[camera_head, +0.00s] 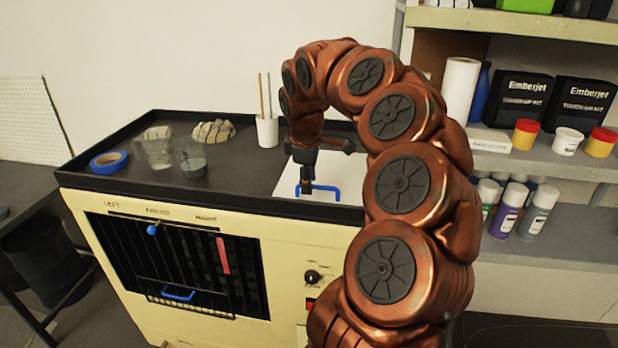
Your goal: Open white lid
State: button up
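The white lid (288,180) is a flat panel set in the dark top of the cream machine, and it looks shut. A blue bar handle (325,188) stands at its front edge. My copper arm arches over from the right, and my dark gripper (305,188) points down at the left part of the handle. The fingertips overlap the handle in this view. I cannot tell whether they touch it or are closed around it. My arm hides the right part of the lid.
The machine's black top rim (210,195) also surrounds blue tape (108,161), a glass jug (157,152), a glass (191,158) and a white cup with sticks (267,131). A shelf (545,160) with bottles and boxes stands at right, beyond my arm. A blue-handled grille is on the front.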

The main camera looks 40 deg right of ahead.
grip_shut()
dwell(0.7)
